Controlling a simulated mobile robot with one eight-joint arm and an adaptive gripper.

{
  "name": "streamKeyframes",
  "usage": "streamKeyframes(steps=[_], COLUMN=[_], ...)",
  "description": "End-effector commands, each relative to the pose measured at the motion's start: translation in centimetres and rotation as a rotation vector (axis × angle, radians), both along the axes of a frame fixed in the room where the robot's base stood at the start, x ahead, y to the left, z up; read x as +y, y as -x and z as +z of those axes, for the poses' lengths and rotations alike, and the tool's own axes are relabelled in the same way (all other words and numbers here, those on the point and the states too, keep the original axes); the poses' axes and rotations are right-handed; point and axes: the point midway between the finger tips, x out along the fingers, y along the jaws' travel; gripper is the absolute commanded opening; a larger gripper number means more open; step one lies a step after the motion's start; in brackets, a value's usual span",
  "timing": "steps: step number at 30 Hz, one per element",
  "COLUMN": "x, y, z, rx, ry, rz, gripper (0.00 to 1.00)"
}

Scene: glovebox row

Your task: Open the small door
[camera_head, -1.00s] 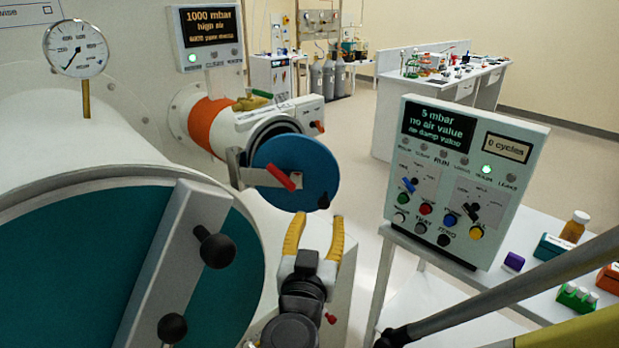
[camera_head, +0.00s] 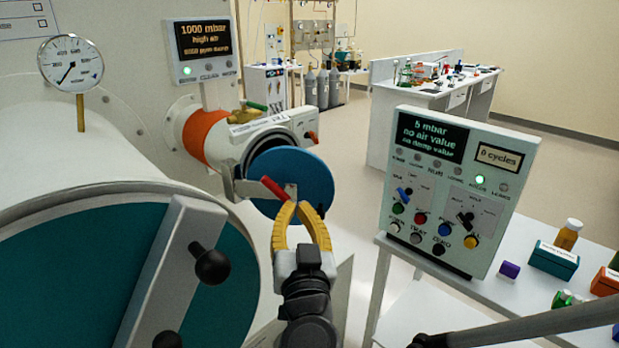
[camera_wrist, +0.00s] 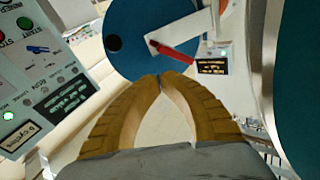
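The small door (camera_head: 308,171) is a round blue disc on the small chamber's mouth. It stands swung partly out, with the dark opening (camera_head: 262,139) showing above and behind it. A red handle (camera_head: 273,188) sits on a pale metal bar across its face. The door and handle (camera_wrist: 172,51) also show in the wrist view. My gripper (camera_head: 297,205) has yellow fingers just below the door's face, close to the handle. In the wrist view its fingertips (camera_wrist: 159,77) meet with nothing seen between them, and the handle lies beyond them. I cannot tell whether they touch the door.
The large teal door (camera_head: 70,275) with its grey bar and black knobs fills the lower left. A control panel (camera_head: 460,180) stands on a white table (camera_head: 500,290) at right, with small boxes and a bottle. Clear floor lies behind the panel.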

Motion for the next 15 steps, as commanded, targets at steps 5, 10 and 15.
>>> streamKeyframes(steps=[5, 10, 15], x=[-0.4, -1.9, -4.3], y=[-2.8, -2.8, -2.1], z=[1.0, -1.7, -4.5], rx=[0.104, 0.314, 0.516], ry=[-0.080, -0.139, -0.223], rz=[0.250, 0.358, 0.377], gripper=[0.00, 0.00, 0.00])
